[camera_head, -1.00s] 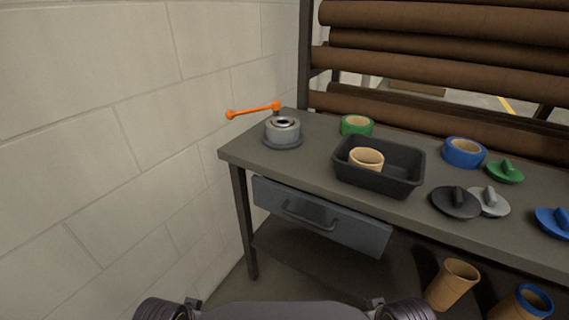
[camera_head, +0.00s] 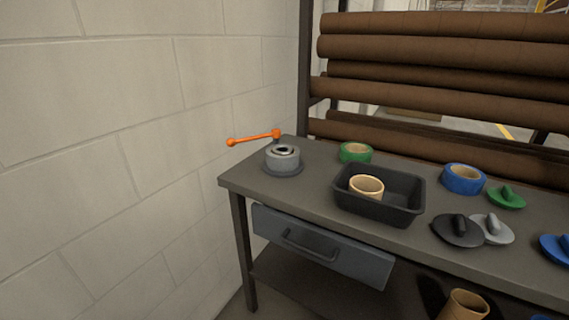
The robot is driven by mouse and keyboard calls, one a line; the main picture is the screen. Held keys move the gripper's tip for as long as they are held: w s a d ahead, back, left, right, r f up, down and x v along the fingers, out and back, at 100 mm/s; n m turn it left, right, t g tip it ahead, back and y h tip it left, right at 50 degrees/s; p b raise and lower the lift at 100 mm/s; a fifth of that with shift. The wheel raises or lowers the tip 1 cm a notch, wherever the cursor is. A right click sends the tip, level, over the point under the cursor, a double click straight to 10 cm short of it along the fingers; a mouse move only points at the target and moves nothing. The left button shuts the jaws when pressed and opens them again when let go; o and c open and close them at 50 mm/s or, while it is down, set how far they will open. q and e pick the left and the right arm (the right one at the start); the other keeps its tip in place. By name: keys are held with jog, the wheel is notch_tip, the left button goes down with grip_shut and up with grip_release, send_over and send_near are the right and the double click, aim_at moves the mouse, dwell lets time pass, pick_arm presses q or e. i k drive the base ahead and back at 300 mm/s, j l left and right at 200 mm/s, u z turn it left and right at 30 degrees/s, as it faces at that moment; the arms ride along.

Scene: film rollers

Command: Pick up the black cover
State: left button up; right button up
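The black cover (camera_head: 456,232) is a flat dark disc with an upright handle. It lies on the grey workbench (camera_head: 325,215), right of the black tray (camera_head: 343,203), with its right edge close to or overlapping the grey cover (camera_head: 493,230); I cannot tell if they touch. Nothing holds the black cover. Neither of my grippers is in view.
The tray holds a tan roll (camera_head: 366,187). A green roll (camera_head: 356,152), blue roll (camera_head: 464,178), green cover (camera_head: 506,197) and blue cover (camera_head: 556,247) are on the bench. A clamp-like device with an orange handle (camera_head: 254,138) stands at left. A drawer (camera_head: 322,246) hangs below.

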aim_at(457, 229)
jog(key=i, duration=0.5)
jog(key=z, duration=1.7)
